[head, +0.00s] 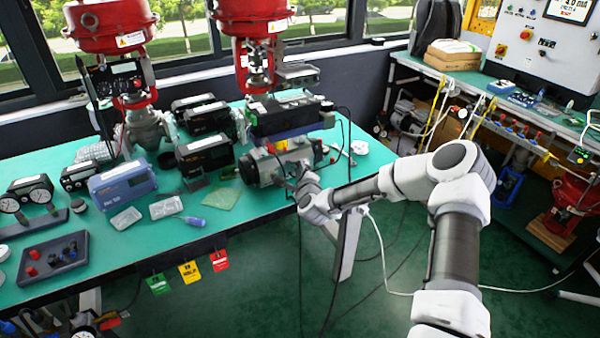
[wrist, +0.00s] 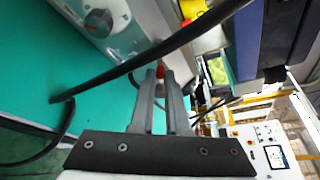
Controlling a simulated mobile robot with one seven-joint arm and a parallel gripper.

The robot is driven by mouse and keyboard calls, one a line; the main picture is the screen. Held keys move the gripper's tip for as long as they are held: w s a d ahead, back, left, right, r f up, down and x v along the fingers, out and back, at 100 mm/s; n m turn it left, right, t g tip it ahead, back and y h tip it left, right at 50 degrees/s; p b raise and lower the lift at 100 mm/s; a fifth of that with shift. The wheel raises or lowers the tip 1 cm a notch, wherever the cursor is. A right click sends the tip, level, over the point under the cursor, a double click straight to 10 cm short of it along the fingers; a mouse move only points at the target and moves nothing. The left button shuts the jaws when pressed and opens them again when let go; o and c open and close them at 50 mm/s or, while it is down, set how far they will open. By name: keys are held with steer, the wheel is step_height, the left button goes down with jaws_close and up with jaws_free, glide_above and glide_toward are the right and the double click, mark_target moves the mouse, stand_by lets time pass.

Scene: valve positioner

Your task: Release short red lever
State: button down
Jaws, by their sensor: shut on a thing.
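My gripper (wrist: 162,84) reaches up the middle of the wrist view, its two dark fingers close together. A small bit of red, the short red lever (wrist: 161,71), shows at the fingertips. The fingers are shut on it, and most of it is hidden. In the head view my gripper (head: 297,180) is at the right end of the grey cylindrical actuator (head: 262,166) on the green bench. The lever cannot be made out there. In the wrist view a grey metal body (wrist: 122,38) with a round dial lies just beyond the fingertips.
A black cable (wrist: 150,68) crosses in front of the fingers in the wrist view. A black-and-blue box (wrist: 262,45) is close on the right. In the head view, the green bench (head: 225,245) holds a blue positioner (head: 122,185) and several black units left of my gripper.

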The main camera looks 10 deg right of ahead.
steer(key=n+t+b, duration=0.1)
steer(key=n+b, duration=0.1)
steer(key=b, duration=0.1)
steer(key=shift+n+h+b, duration=0.3)
steer(key=shift+n+b, duration=0.1)
steer(key=n+b, duration=0.1)
steer(key=b, duration=0.1)
steer(key=n+t+b, duration=0.1)
steer(key=n+b, duration=0.1)
steer(key=shift+r+t, duration=0.3)
steer(key=shift+r, duration=0.1)
steer(key=n+b, duration=0.1)
steer(key=b, duration=0.1)
steer(key=n+t+b, duration=0.1)
steer(key=n+b, duration=0.1)
steer(key=shift+r, duration=0.4)
steer(key=shift+a+r+n+b, duration=0.1)
steer(key=shift+r+n+b, duration=0.05)
steer(key=shift+n+b, duration=0.45)
steer(key=shift+r+t, duration=0.1)
steer(key=shift+t, duration=0.2)
steer(key=c, duration=0.9)
jaws_free()
steer(key=shift+s, duration=0.1)
